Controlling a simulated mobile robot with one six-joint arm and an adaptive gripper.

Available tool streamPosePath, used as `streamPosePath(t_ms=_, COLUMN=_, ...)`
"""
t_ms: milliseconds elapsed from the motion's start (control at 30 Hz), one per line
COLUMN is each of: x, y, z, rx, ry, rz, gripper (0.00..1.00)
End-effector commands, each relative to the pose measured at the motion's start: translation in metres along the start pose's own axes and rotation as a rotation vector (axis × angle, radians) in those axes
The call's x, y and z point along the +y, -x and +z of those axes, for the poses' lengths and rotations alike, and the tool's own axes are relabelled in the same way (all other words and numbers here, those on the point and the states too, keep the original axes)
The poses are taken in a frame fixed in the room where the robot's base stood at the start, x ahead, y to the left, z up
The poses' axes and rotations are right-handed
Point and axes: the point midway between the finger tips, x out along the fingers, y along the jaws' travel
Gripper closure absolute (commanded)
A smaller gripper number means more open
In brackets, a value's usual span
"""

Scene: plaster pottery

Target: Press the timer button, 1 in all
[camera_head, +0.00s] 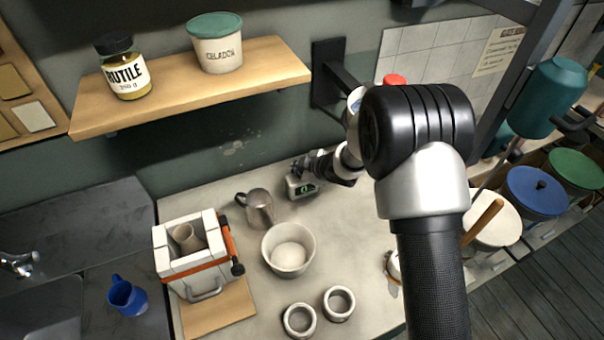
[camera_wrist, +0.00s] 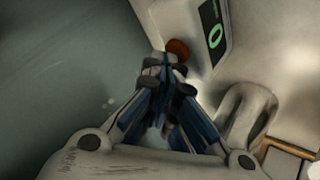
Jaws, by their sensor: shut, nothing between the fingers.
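The timer (camera_head: 301,189) is a small pale box with a dark face and a green mark, standing on the counter near the wall. In the wrist view its dark display with a green ring (camera_wrist: 214,36) is at the top. A round red-orange button (camera_wrist: 178,48) shows beside the display, just beyond my fingertips. My gripper (camera_wrist: 167,64) is shut and empty, its tips right at the button's near edge; I cannot tell whether they touch it. In the head view my gripper (camera_head: 318,166) is over the timer from the right, and the button is hidden.
A metal pitcher (camera_head: 258,208) stands left of the timer, with a white bucket (camera_head: 289,250) in front. Two small cups (camera_head: 339,303) and a white box mould (camera_head: 191,252) stand nearer. A wooden shelf (camera_head: 180,88) with jars hangs above.

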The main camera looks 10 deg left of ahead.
Motion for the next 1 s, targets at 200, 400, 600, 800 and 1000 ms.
streamPosePath(t_ms=200, x=0.004, y=0.006, z=-0.004, rx=-0.001, ry=0.0, rz=-0.001, gripper=1.0)
streamPosePath(t_ms=400, x=0.009, y=0.012, z=-0.009, rx=-0.001, ry=0.0, rz=-0.001, gripper=1.0)
streamPosePath(t_ms=600, x=0.008, y=0.012, z=-0.008, rx=-0.001, ry=0.0, rz=-0.001, gripper=1.0)
streamPosePath(t_ms=800, x=0.01, y=0.014, z=-0.01, rx=-0.001, ry=0.0, rz=0.0, gripper=1.0)
streamPosePath(t_ms=1000, x=0.02, y=0.028, z=-0.02, rx=0.0, ry=0.0, rz=0.0, gripper=1.0)
